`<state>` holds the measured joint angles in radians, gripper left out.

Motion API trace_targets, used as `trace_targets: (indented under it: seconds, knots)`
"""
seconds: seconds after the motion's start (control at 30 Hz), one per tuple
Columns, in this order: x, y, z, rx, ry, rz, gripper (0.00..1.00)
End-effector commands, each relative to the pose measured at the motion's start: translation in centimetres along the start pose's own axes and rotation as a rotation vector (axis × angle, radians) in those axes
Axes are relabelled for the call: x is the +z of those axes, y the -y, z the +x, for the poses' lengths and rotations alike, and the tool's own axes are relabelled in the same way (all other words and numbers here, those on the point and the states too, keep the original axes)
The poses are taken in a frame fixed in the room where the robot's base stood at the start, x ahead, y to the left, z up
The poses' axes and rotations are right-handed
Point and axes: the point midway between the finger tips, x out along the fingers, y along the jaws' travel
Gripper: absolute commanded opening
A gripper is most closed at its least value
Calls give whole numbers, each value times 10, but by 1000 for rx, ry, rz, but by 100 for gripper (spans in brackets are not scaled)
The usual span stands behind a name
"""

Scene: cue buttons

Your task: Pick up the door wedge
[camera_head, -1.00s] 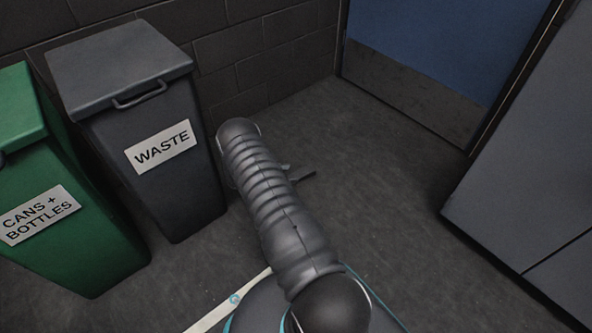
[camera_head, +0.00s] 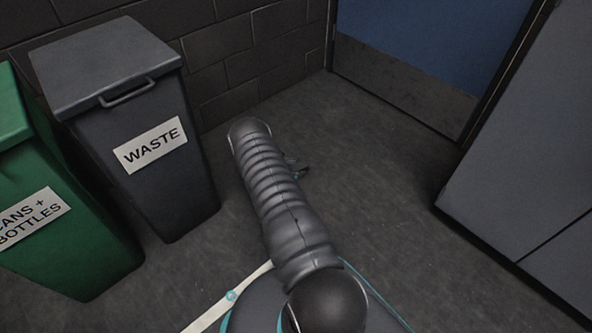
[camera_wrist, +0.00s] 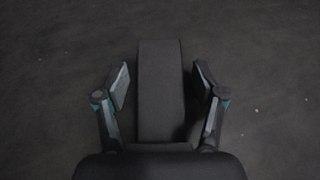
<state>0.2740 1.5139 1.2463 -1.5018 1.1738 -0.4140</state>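The door wedge (camera_wrist: 160,92) is a long dark grey block on the floor in the wrist view. It lies between the two fingers of my gripper (camera_wrist: 161,84). The fingers are open, one on each side, with a narrow gap between each finger and the wedge. The near end of the wedge is hidden by the gripper's body. In the head view my arm covers most of this spot, and only a small part of my gripper (camera_head: 297,168) shows to the right of the arm. I cannot make out the wedge there.
A grey waste bin (camera_head: 165,185) and a green cans and bottles bin (camera_head: 75,240) stand at the left. A blue door (camera_head: 425,40) is at the back right, and a grey cabinet (camera_head: 520,150) stands at the right. The floor (camera_head: 375,180) between them is clear.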

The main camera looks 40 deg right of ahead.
Motion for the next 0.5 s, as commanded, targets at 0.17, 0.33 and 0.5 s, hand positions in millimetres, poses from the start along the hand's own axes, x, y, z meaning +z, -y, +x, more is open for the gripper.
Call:
trace_targets:
  seconds: [0.17,0.33,0.5]
  knots:
    - [0,0,0,0,0,0,18]
    - [0,0,0,0,0,1,8]
    - [1,0,0,-1,0,1,8]
